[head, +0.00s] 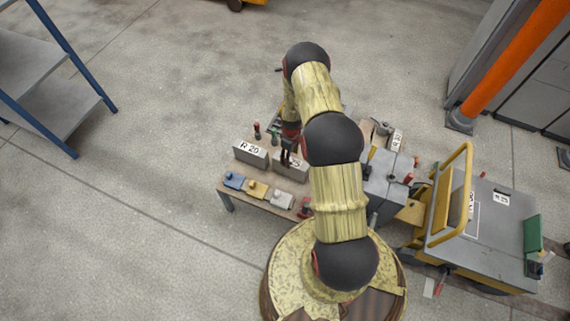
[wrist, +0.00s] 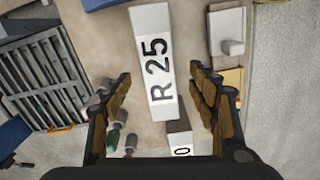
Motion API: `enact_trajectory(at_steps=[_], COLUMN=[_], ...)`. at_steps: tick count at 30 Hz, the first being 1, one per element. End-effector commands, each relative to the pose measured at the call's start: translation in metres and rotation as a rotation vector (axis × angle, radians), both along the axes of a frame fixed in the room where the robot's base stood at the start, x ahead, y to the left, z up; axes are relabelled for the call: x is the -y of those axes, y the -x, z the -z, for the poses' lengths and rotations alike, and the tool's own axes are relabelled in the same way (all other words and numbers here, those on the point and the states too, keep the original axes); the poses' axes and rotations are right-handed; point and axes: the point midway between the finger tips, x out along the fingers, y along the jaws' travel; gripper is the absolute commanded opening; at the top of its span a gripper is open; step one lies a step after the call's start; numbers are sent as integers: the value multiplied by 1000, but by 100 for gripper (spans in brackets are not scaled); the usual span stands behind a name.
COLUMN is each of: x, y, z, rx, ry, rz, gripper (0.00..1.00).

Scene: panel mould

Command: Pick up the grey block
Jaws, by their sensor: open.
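A grey block labelled R 25 (head: 291,168) stands on a small table, partly behind my arm in the head view. It also shows in the wrist view (wrist: 155,60), running up between my fingers with its label facing the camera. A second grey block, labelled R 20 (head: 250,155), stands to its left. Part of a block with a label ending in 0 (wrist: 179,140) shows lower in the wrist view. My gripper (wrist: 160,75) is open, with one finger on each side of the R 25 block and visible gaps. Their height relation is hard to tell.
Blue (head: 234,181), yellow (head: 256,189) and pale grey (head: 281,199) knobbed pieces line the table's front. Small upright tools (wrist: 116,140) stand near the left finger. A slatted grey item (wrist: 45,85) lies left. A yellow-railed cart (head: 490,235) stands at right.

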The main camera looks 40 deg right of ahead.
Motion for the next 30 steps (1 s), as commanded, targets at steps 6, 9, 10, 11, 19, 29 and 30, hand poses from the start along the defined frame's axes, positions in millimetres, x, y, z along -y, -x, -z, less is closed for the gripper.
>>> enact_trajectory(at_steps=[6,9,10,11,19,29,30], x=[3,3,3,3,2,1,1], y=[-5,-5,-5,-5,-4,-2,-3], z=[1,7,10,13,35,78,80], rx=[24,24,23,23,23,23,23], ry=[11,10,10,10,10,11,11], rz=[-83,-96,-98,-98,-97,-96,-96], gripper=[59,59,59,59,59,59,59])
